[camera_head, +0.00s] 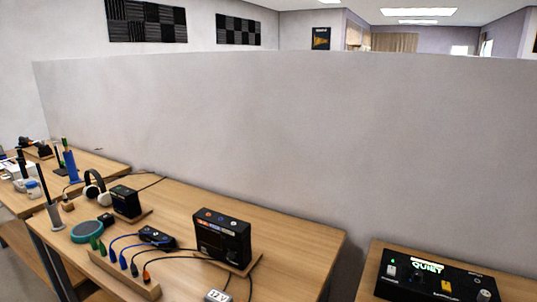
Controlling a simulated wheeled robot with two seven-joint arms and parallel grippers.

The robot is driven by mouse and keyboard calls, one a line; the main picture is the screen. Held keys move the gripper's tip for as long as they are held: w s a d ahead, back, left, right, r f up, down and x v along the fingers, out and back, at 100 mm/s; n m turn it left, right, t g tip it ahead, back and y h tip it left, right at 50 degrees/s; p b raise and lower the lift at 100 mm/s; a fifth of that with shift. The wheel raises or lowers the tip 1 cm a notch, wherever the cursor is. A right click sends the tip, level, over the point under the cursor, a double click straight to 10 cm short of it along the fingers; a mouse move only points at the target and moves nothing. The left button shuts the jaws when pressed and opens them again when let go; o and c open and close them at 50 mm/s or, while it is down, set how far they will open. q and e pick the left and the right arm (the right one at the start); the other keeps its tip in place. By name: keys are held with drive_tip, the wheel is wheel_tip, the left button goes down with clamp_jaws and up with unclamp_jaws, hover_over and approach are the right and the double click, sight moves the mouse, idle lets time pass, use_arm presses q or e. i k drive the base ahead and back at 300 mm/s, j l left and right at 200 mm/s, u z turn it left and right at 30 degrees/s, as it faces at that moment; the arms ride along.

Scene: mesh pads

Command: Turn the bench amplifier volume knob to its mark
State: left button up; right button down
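A black box-shaped unit (222,240) with orange lettering on its front and small coloured knobs or buttons on top stands on a wooden base on the middle desk. A smaller black unit (126,203) with a greenish front stands on another wooden base to its left. At the lower right, a black device (432,279) has a lit green display reading "QUIET" and small controls. I cannot tell which of these is the bench amplifier, and no volume mark is readable. Neither of my grippers shows.
The wooden desk (290,235) is bare at its right end, with a gap before the right table (500,281). Cables, a wooden cable rack (125,275), headphones (94,190) and a teal round object (86,231) crowd its front left. A grey partition (300,135) stands behind.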

sight(417, 277)
drive_tip(key=z, duration=1.25)
